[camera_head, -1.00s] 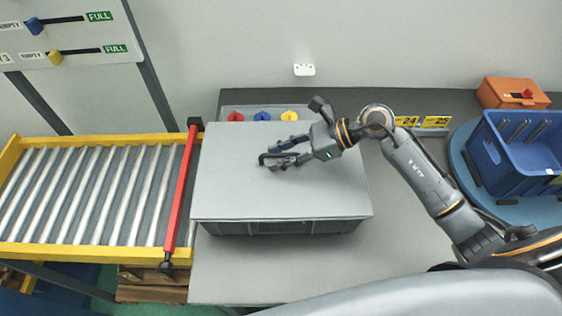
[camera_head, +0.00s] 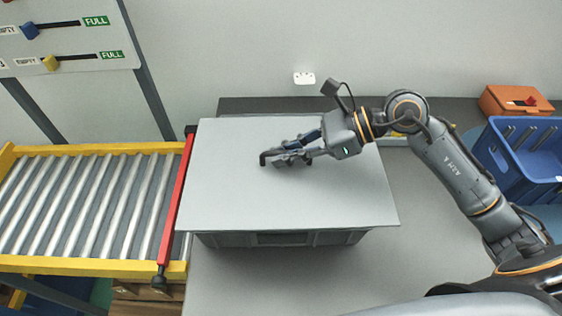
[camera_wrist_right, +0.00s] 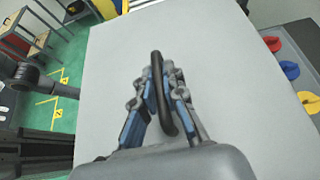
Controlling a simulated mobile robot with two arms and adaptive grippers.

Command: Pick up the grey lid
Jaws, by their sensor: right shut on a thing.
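The grey lid (camera_head: 240,195) is a flat rectangular panel with a dark handle (camera_wrist_right: 160,85) in its middle. My right gripper (camera_head: 275,158) is shut on the handle, its fingers on both sides of it in the right wrist view (camera_wrist_right: 163,95). The lid is held above the grey crate (camera_head: 283,239), whose front wall shows beneath the lid's front edge. The inside of the crate is hidden by the lid. My left gripper is not in view.
A roller conveyor (camera_head: 90,205) with a yellow frame and a red bar (camera_head: 176,205) stands to the left. A blue bin (camera_head: 515,160) and an orange case (camera_head: 512,100) are at right. Red, blue and yellow knobs (camera_wrist_right: 291,70) sit beside the lid. The table front is clear.

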